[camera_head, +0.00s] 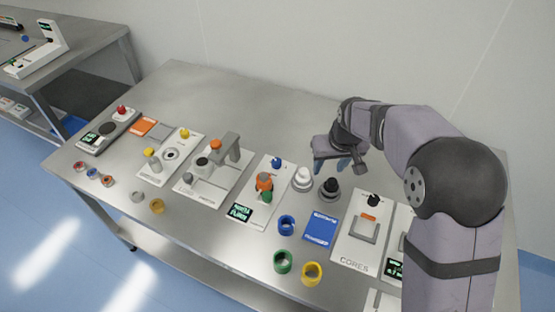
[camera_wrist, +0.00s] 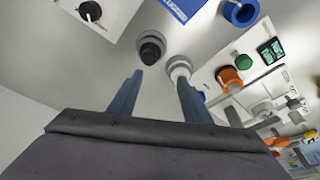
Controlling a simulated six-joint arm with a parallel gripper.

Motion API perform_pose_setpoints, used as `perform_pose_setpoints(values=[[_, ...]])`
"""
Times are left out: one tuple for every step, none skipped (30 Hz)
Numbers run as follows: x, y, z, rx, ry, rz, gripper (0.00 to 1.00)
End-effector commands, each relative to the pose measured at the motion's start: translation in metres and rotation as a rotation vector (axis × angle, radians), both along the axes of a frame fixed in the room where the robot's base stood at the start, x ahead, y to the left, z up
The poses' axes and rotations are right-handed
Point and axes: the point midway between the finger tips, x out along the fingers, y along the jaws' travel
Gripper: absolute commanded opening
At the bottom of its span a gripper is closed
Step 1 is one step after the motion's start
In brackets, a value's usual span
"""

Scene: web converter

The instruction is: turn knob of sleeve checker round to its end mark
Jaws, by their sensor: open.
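No readable label says which unit is the sleeve checker. A white unit (camera_head: 259,213) in the middle of the table has an orange part (camera_head: 264,180), a green part, a blue knob (camera_head: 276,162) and a small lit display (camera_head: 240,212). The orange part also shows right of my fingers in the wrist view (camera_wrist: 229,78). My gripper (camera_head: 343,166) hangs open and empty above the table, behind the black knob (camera_head: 329,188) and white knob (camera_head: 303,178). In the wrist view, the black knob (camera_wrist: 151,52) and white knob (camera_wrist: 180,68) appear beyond my open fingers (camera_wrist: 158,80).
A blue plate (camera_head: 321,229), blue ring (camera_head: 287,225), green ring (camera_head: 283,261) and yellow ring (camera_head: 312,273) lie towards the front. The CORES unit (camera_head: 352,252) stands at right. Other white units stand at left. The rear strip of table is clear, with a wall behind.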

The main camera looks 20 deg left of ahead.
Motion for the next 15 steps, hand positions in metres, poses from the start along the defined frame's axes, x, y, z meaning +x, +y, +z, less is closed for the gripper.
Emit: perform_pose_setpoints(values=[[0.006, 0.031, -0.007, 0.01, -0.016, 0.048, 0.44], [0.008, 0.046, -0.008, 0.016, -0.025, 0.071, 0.44], [0.011, 0.064, -0.011, 0.025, -0.037, 0.099, 0.44], [0.013, 0.077, -0.013, 0.03, -0.045, 0.119, 0.44], [0.013, 0.089, -0.015, 0.035, -0.052, 0.136, 0.44], [0.014, 0.103, -0.017, 0.042, -0.062, 0.156, 0.44], [0.014, 0.113, -0.018, 0.047, -0.069, 0.171, 0.44], [0.014, 0.121, -0.019, 0.051, -0.074, 0.182, 0.44], [0.014, 0.131, -0.02, 0.055, -0.08, 0.196, 0.44], [0.014, 0.136, -0.022, 0.058, -0.083, 0.204, 0.44], [0.014, 0.141, -0.022, 0.061, -0.087, 0.211, 0.44], [0.014, 0.145, -0.023, 0.063, -0.09, 0.217, 0.44], [0.013, 0.148, -0.023, 0.065, -0.092, 0.221, 0.44], [0.013, 0.15, -0.023, 0.066, -0.093, 0.225, 0.44], [0.013, 0.152, -0.023, 0.067, -0.094, 0.227, 0.44]])
